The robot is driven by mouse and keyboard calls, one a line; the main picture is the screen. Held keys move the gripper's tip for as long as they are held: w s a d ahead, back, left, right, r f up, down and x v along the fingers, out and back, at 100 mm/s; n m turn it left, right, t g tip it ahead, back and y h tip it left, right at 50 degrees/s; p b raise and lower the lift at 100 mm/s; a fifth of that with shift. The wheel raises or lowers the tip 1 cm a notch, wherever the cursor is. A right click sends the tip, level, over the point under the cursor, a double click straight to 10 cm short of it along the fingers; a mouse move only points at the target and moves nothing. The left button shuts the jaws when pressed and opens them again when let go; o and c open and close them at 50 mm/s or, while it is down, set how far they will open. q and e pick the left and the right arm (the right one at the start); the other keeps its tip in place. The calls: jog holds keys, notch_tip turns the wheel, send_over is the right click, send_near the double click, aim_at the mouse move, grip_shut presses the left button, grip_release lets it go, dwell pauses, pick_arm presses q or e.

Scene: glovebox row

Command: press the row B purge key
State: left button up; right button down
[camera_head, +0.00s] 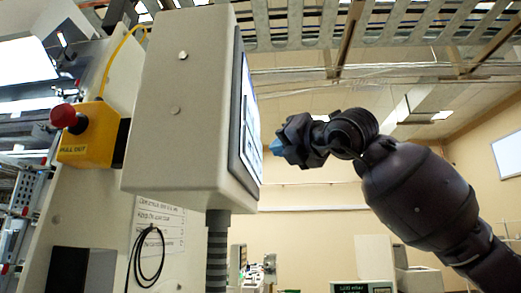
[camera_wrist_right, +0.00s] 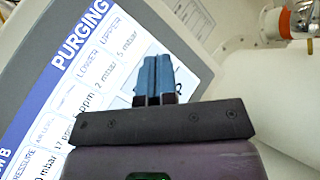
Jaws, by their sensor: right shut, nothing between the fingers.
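A grey control box (camera_head: 180,110) with a screen on its right face stands in the middle of the head view, seen nearly edge-on. In the right wrist view the screen (camera_wrist_right: 85,90) reads "PURGING" in a blue banner, with rows of pressure values and a partly cut-off "B" at the lower left. My right gripper (camera_head: 276,147) is shut and empty, its blue fingertips close to the screen side. In the wrist view the blue fingertips (camera_wrist_right: 153,78) cover part of the screen's lower right. I cannot tell whether they touch it. The purge key cannot be made out. My left gripper is not in view.
A yellow box with a red emergency button (camera_head: 63,115) sits left of the control box. A ribbed grey conduit (camera_head: 217,250) runs down below it. A metal grating (camera_head: 380,25) spans overhead. Open room lies right of the screen, around my right arm.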

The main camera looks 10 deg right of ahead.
dwell(0.7)
jog(key=shift+a, duration=0.1)
jog(key=shift+w+a, duration=0.1)
jog(key=shift+a, duration=0.25)
dwell(0.4)
